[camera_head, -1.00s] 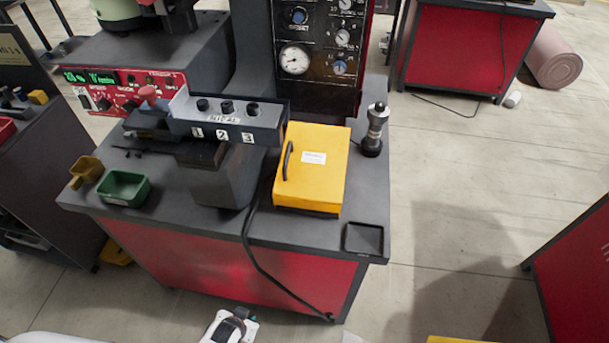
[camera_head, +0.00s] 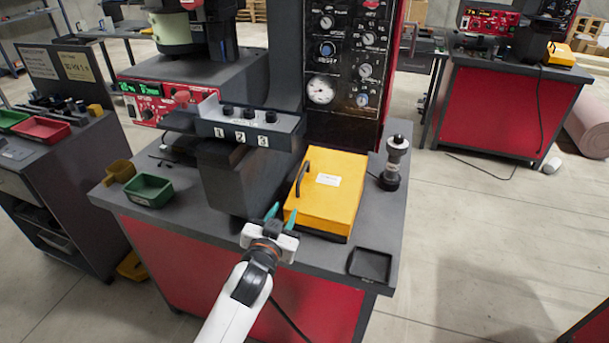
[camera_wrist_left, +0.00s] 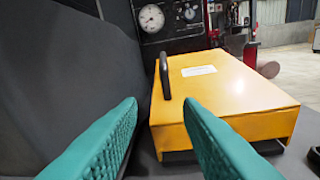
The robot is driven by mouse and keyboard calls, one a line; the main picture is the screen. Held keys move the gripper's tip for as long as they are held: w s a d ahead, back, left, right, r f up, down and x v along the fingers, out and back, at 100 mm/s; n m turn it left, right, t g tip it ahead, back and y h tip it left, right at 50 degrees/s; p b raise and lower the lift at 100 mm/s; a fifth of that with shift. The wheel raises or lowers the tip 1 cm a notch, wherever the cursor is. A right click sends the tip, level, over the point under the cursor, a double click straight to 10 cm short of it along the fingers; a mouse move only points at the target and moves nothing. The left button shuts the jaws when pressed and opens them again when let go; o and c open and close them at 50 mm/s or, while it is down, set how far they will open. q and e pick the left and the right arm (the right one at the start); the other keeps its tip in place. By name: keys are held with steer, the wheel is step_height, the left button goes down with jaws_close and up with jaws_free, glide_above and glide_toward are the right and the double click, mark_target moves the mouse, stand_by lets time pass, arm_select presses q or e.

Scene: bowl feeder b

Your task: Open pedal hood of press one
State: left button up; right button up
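The yellow pedal hood (camera_head: 335,199) sits closed on the grey bench of the press, with a white label on top and a black handle (camera_head: 302,178) along its left edge. My left gripper (camera_head: 281,215) is open and empty, just in front of the hood's near left corner. In the left wrist view, the two teal fingers (camera_wrist_left: 165,135) stand apart, with the hood (camera_wrist_left: 235,95) ahead and to the right. The handle (camera_wrist_left: 165,75) rises beyond the gap between the fingertips, not touched. My right gripper is not in view.
A press block with buttons marked 1, 2, 3 (camera_head: 250,126) stands left of the hood. A black cylindrical device (camera_head: 394,163) stands to its right, and a shallow black tray (camera_head: 370,265) lies at the front right corner. Green (camera_head: 149,190) and yellow (camera_head: 120,171) bins sit at left.

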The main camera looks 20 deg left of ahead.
mark_target(300, 179)
arm_select(q)
steer(key=shift+t, duration=0.6)
steer(key=w, duration=0.4)
steer(key=w+r, duration=0.1)
steer(key=w, duration=0.4)
steer(key=w+r, duration=0.1)
steer(key=w, duration=0.3)
steer(key=shift+w+d, duration=0.3)
jaws_close()
